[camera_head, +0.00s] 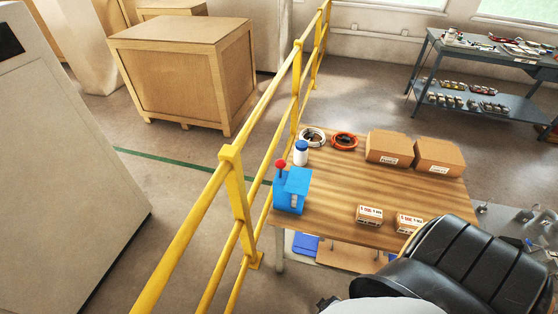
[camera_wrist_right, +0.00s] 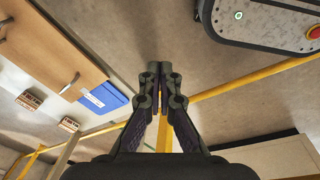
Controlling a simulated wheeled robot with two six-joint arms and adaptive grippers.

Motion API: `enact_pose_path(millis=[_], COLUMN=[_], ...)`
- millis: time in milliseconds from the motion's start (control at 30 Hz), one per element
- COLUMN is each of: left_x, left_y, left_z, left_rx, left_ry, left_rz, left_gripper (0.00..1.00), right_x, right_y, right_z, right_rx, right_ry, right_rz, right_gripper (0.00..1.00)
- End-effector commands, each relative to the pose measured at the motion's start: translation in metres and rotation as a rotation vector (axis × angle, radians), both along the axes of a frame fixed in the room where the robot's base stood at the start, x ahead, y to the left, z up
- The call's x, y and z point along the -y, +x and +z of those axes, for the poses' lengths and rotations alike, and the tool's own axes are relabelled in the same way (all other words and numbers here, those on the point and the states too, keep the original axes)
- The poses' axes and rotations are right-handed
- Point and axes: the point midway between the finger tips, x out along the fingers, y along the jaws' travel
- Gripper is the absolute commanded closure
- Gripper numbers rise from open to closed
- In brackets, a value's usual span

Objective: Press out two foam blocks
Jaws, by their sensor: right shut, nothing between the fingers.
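A blue device with a red ball knob (camera_head: 291,190) stands at the left end of the wooden table (camera_head: 335,185). No foam block can be made out in either view. My right gripper (camera_wrist_right: 160,70) is shut and empty in the right wrist view. It is apart from the blue device, which I cannot make out in that view. My left gripper is not in view.
A white bottle with blue cap (camera_head: 301,153), white coil (camera_head: 313,137), orange coil (camera_head: 344,141), cardboard boxes (camera_head: 388,146) and small labelled boxes (camera_head: 369,215) stand on the table. A yellow railing (camera_head: 236,190) runs along its left side. The middle tabletop is clear.

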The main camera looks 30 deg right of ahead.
Motion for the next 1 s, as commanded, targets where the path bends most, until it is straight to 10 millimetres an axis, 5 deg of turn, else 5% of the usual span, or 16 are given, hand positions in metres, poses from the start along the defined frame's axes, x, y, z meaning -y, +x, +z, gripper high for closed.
enact_pose_path(millis=[33, 200, 367, 500, 700, 1000], left_x=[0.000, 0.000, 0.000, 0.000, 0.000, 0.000], left_y=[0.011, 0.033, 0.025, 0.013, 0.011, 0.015], left_z=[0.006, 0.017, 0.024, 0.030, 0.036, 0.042], left_rx=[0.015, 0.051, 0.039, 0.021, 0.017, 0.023], left_ry=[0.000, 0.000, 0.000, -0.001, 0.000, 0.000], left_rz=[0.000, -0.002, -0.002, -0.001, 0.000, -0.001], left_gripper=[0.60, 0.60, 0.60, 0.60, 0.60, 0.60], right_x=[0.004, 0.015, 0.022, 0.025, 0.027, 0.034], right_y=[0.037, 0.143, 0.226, 0.283, 0.325, 0.357], right_z=[0.016, 0.076, 0.153, 0.233, 0.334, 0.427], right_rx=[0.014, 0.004, -0.005, -0.016, -0.035, -0.074], right_ry=[-0.008, -0.032, -0.054, -0.070, -0.088, -0.100], right_rz=[0.022, 0.109, 0.194, 0.270, 0.361, 0.462], right_gripper=[1.00, 1.00, 1.00, 1.00, 1.00, 1.00])
